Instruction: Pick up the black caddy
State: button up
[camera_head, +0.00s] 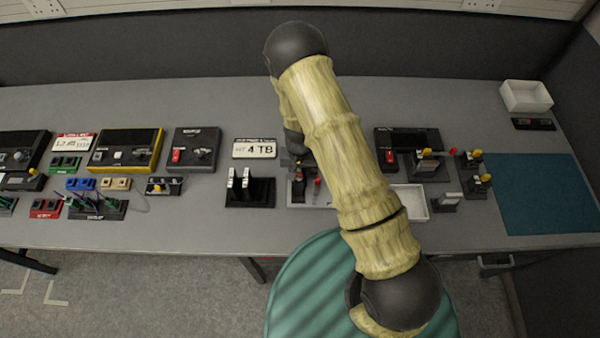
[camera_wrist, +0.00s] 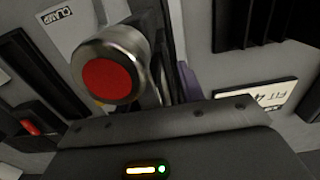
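I cannot say for sure which thing is the black caddy. A black holder (camera_head: 250,193) with two white-fronted upright pieces stands left of my arm in the head view. A black ribbed thing at the top right of the wrist view (camera_wrist: 262,22) may be the same holder. My gripper (camera_head: 297,170) is low over the table, right of the holder, and partly hidden by my arm. In the wrist view its dark housing fills the bottom, and its fingertips cannot be made out. I see nothing clearly held.
A red-topped metal cylinder (camera_wrist: 105,77) stands close to my gripper. A white tray (camera_head: 410,201) and small fixtures (camera_head: 427,163) are at right. A teal mat (camera_head: 545,195) lies bare at far right.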

jog(key=c, duration=0.8)
jog(key=shift+w+r, duration=0.15)
jog(key=shift+r, duration=0.4)
notch_tip(320, 180, up, 9)
jog(key=shift+b, duration=0.95)
